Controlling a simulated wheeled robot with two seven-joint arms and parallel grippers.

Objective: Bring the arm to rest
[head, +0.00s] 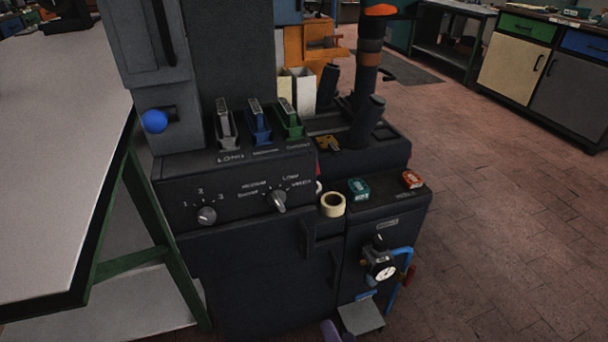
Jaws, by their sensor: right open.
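The heel press machine (240,255) is a dark cabinet with a front panel of knobs and three levers. A small purple part at the bottom edge looks like the tip of my right gripper (331,332); most of it is cut off by the frame. It is low in front of the cabinet, left of a grey pedal-like plate (361,317), and I see nothing held in it. My left gripper is not in view.
A white-topped table (60,150) with green legs stands close on the left. A tape roll (333,204), a green box (358,188) and a red box (412,179) sit on the cabinet's ledge. A gauge (385,272) with blue tubing juts out in front. Floor at right is clear.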

